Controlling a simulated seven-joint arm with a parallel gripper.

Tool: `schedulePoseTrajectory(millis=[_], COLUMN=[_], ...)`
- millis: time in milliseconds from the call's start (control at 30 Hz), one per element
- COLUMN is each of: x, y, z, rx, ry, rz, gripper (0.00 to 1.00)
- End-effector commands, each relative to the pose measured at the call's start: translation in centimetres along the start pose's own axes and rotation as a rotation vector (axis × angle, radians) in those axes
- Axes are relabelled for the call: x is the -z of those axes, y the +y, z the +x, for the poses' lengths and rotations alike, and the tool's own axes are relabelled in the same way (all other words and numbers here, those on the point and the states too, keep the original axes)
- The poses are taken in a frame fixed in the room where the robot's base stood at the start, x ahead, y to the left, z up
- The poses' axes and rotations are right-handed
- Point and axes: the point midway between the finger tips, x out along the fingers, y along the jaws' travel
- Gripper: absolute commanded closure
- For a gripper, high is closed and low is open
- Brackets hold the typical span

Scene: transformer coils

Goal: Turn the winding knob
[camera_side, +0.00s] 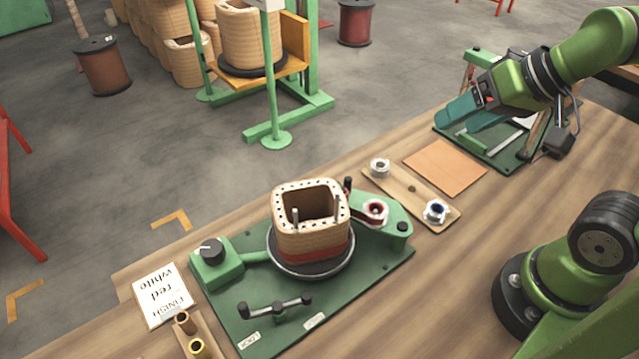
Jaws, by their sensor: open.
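A black round knob (212,250) sits on a small green box at the left end of the green winding fixture (235,318). A second control, a black-ended bar handle (275,308), stands at the fixture's front; I cannot tell from labels which one is the winding knob. A square wooden coil former (312,245) with a red band near its base stands upright on the round turntable (285,272). My gripper (468,122) has teal fingers and is open and empty, at the upper right, far from both controls.
A wooden strip with small spools (412,190) and an orange pad (445,167) lie between my gripper and the fixture. A green stand (520,150) is below my gripper. A white card (165,296) lies left of the fixture.

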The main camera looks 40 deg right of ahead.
Motion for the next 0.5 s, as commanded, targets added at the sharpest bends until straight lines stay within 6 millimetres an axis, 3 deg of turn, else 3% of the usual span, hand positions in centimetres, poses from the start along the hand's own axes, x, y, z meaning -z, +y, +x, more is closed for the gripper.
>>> schedulePoseTrajectory(millis=[500], x=[0.15], y=[-0.15], z=[0.09], rx=[-0.004], ry=[-0.007], rz=[-0.023], gripper=[0.32])
